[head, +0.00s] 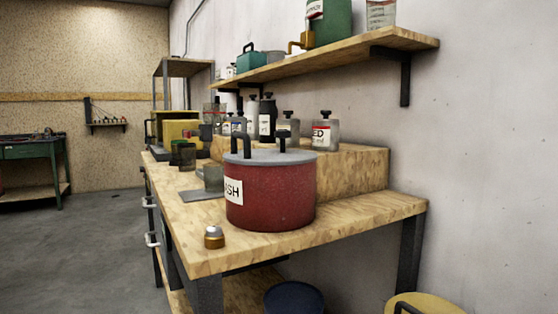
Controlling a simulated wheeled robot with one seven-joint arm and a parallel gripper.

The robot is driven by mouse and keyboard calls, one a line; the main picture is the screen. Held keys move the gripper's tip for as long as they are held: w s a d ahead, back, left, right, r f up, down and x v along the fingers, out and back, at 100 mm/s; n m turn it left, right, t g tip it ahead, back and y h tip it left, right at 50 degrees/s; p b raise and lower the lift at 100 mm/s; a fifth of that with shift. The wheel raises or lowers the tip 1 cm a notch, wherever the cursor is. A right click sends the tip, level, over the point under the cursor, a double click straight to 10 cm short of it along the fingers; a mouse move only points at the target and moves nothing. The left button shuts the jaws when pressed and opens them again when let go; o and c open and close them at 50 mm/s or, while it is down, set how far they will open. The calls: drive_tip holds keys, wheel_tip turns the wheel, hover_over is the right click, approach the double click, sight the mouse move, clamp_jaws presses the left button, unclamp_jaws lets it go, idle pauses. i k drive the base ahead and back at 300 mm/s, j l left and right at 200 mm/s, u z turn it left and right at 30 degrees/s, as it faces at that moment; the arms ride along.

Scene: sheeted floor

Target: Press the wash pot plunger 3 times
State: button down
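The wash pot (271,197) is a dark red drum with a grey lid and a white label reading "ASH" in the part that shows. It stands upright on the wooden bench (325,232), near the front end. A black bent handle (234,142) rises from the left of the lid. A black upright piece with a flat top (282,134) stands at the lid's back right, and I cannot tell for sure which of these is the plunger. My gripper is not in view.
A small brass-and-white jar (214,238) sits at the bench's front left edge. Several bottles stand on the raised step behind the pot. A shelf (340,52) overhangs the bench. A yellow-lidded bin (428,304) and a blue bucket (294,299) are low down. Grey floor at left is clear.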

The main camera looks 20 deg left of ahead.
sight(282, 135)
drive_tip(key=i+u, duration=0.2)
drive_tip(key=u, duration=0.8)
